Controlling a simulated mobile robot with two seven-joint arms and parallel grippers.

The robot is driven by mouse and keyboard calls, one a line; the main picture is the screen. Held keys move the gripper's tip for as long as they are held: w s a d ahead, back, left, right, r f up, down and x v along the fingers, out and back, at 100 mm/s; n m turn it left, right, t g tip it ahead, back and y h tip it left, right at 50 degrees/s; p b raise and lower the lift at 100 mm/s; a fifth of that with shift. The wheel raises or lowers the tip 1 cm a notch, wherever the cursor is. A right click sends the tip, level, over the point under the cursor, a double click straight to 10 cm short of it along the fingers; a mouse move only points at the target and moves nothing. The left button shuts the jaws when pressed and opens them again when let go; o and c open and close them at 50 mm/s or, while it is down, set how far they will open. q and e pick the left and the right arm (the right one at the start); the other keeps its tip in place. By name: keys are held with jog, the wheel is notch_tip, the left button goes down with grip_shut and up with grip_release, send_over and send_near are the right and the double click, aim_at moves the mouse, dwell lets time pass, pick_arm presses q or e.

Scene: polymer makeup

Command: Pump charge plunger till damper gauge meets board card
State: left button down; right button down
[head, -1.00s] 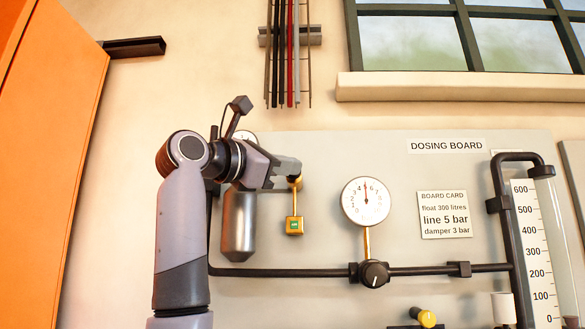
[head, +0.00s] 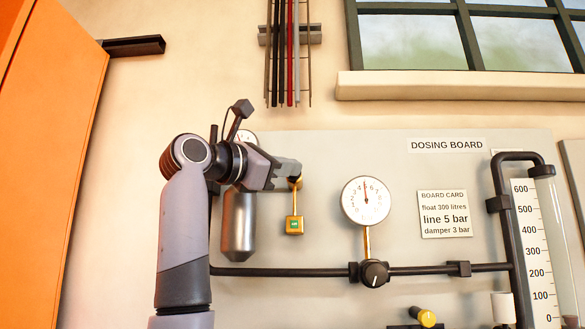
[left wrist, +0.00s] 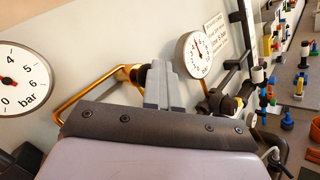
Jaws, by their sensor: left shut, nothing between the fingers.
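The board card (head: 445,214) reads float 300 litres, line 5 bar, damper 3 bar. A gauge (head: 247,136), likely the damper gauge, is mostly hidden behind my left arm in the head view. In the left wrist view a large bar gauge (left wrist: 18,78) is cut off at the left edge; its exact reading is unclear. A brass knob (left wrist: 125,73) on a bent brass pipe, possibly the charge plunger, sits beside my left fingers. My left gripper (head: 292,170) is shut and empty close to it; contact cannot be told. My right gripper is out of view.
The line gauge (head: 366,202) points nearly straight up, above a black valve knob (head: 374,274). A grey metal cylinder (head: 238,225) hangs beside my left arm. A scaled sight tube (head: 545,250) stands at the right.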

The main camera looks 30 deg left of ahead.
pick_arm(q)
jog(key=shift+w+a, duration=0.2)
jog(key=shift+w, duration=0.05)
jog(key=shift+s+d+f, duration=0.1)
dwell(0.4)
jog(key=s+d+b, duration=0.2)
jog(key=s, duration=0.1)
dwell(0.5)
jog(key=shift+s, duration=0.1)
jog(key=s+b, duration=0.1)
jog(key=s+d, duration=0.1)
jog(key=s+d+b, duration=0.1)
jog(key=s, duration=0.1)
jog(key=shift+s+d+b, duration=0.1)
jog(key=shift+d+b, duration=0.15)
jog(key=shift+b, duration=0.1)
dwell(0.8)
